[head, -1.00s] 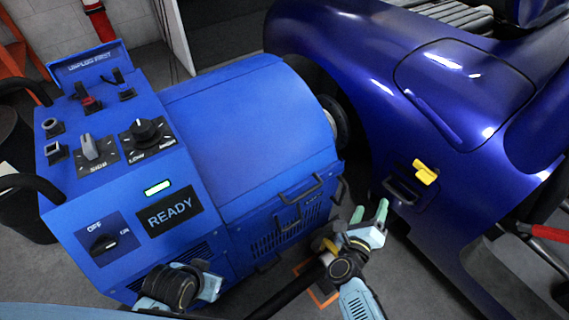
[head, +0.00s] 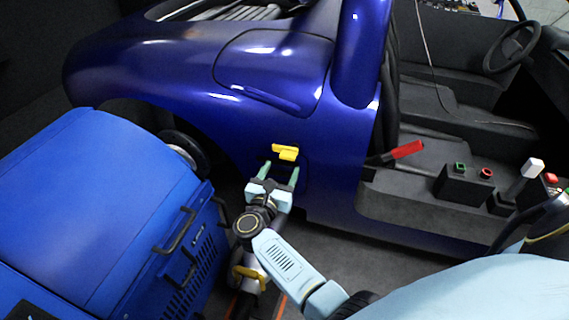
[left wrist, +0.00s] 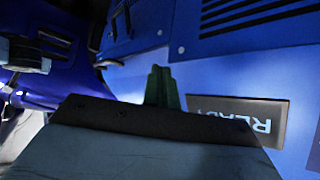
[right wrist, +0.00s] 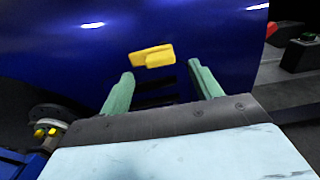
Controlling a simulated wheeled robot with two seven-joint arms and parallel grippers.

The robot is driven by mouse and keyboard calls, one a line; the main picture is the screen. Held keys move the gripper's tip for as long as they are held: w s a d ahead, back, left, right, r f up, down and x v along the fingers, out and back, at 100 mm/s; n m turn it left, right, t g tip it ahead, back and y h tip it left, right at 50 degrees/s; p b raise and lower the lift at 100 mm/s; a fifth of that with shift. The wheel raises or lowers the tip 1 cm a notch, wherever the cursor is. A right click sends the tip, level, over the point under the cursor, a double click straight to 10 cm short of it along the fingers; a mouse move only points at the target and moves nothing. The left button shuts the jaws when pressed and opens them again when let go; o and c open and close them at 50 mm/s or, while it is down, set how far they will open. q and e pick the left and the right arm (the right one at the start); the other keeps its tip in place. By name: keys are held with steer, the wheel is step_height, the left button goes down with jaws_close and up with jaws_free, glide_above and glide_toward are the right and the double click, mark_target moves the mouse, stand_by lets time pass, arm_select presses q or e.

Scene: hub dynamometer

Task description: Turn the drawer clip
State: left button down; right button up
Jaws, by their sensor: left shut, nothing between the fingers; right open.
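The yellow drawer clip (head: 285,152) sits on the side of the dark blue car, above a dark recessed drawer front. It also shows in the right wrist view (right wrist: 152,57), lying roughly level across the panel. My right gripper (head: 279,172) is open and empty, just below and in front of the clip. In the right wrist view its green fingers (right wrist: 162,82) are spread, with the clip beyond and between them; I see no contact. My left gripper (left wrist: 163,72) is shut and empty near the blue machine's panel; it is not in the head view.
The blue dynamometer cabinet (head: 90,215) with black handles (head: 180,232) stands at the left, close to my right arm. The car body (head: 190,75) fills the back. A red lever (head: 405,150) and a control box (head: 470,180) are at the right.

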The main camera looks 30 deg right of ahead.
mark_target(287, 158)
steer(key=shift+b+x, duration=0.4)
steer(key=shift+x, duration=1.9)
arm_select(q)
steer(key=w+r+t, duration=0.1)
steer(key=w+d+r+t, duration=0.1)
steer(key=w+r, duration=0.1)
steer(key=shift+d+t+h, duration=0.2)
steer(key=shift+t+h, duration=0.1)
steer(key=shift+t, duration=0.1)
arm_select(e)
steer(key=c, duration=1)
